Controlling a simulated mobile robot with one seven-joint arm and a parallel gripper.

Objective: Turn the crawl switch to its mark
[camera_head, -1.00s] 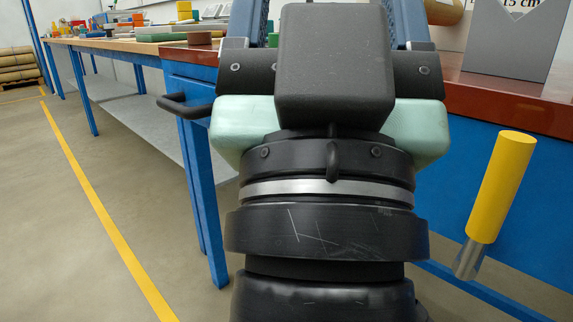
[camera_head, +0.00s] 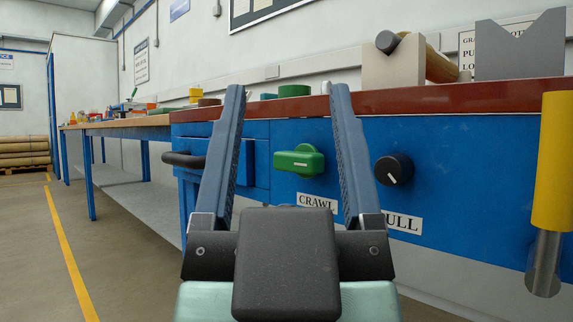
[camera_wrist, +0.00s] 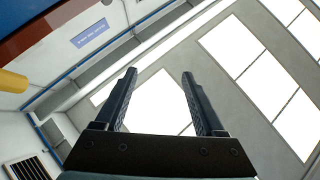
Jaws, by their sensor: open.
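The crawl switch is a green knob (camera_head: 299,161) on the blue front panel, above a white label (camera_head: 317,203) reading "CRAWL". Its handle lies roughly level, with a pale line on it. No separate target mark can be made out. My gripper (camera_head: 288,92) is open and empty, its two blue fingers pointing up and away. In the head view the knob shows between the fingers, and I cannot tell the distance to it. In the wrist view my gripper (camera_wrist: 159,75) points toward ceiling lights, and the knob is not in that view.
A black round knob (camera_head: 394,169) sits right of the switch, above a partly hidden label ending in "ULL". A yellow-handled lever (camera_head: 553,165) stands at far right. A black pull handle (camera_head: 184,160) juts out at left.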

